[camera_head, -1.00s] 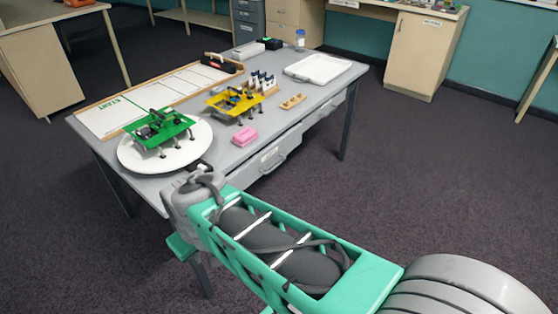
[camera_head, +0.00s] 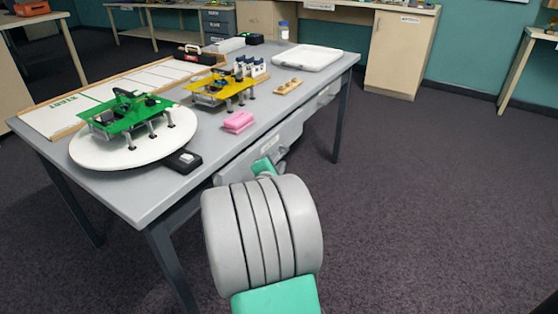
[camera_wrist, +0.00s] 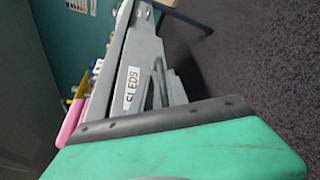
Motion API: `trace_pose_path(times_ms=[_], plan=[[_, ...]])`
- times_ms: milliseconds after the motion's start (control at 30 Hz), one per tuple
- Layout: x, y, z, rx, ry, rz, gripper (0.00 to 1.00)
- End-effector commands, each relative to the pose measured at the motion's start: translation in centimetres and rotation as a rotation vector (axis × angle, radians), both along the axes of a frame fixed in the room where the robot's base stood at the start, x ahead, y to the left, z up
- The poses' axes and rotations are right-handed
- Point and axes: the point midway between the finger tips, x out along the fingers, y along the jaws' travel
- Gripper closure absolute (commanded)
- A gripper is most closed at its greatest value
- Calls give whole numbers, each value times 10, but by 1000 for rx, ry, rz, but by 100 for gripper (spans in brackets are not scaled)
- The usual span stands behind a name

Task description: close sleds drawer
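The sleds drawer (camera_head: 290,136) is in the front side of the grey table, and its front stands out from the table edge. In the wrist view its white SLEDS label (camera_wrist: 132,88) and dark bar handle (camera_wrist: 157,84) show close up, tilted. My gripper (camera_wrist: 180,135) fills the bottom of the wrist view as a teal part with a dark edge, near the drawer front; contact cannot be told. In the head view my grey arm link hides most of it and the drawer's lower part. Its fingers cannot be made out as open or shut.
On the grey table (camera_head: 140,200) are a green sled (camera_head: 130,118) on a white turntable (camera_head: 90,155), a yellow sled (camera_head: 222,88), a pink block (camera_head: 238,122) and a white tray (camera_head: 302,57). A second drawer (camera_head: 328,94) is farther right. The floor at right is clear.

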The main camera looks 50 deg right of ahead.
Motion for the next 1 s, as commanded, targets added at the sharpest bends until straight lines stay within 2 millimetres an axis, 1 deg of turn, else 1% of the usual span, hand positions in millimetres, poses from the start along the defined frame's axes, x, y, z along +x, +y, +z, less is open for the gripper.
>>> trace_pose_path(times_ms=[33,100,200,300,567,800,1000], plan=[[3,-10,-8,3,0,-4,80],[9,-23,-11,2,-1,-4,80],[16,-37,-13,3,-1,-3,80],[20,-46,-14,3,-1,-2,80],[21,-48,-12,3,-1,-2,80],[21,-48,-12,4,-2,-2,99],[21,-48,-12,4,-2,-2,100]])
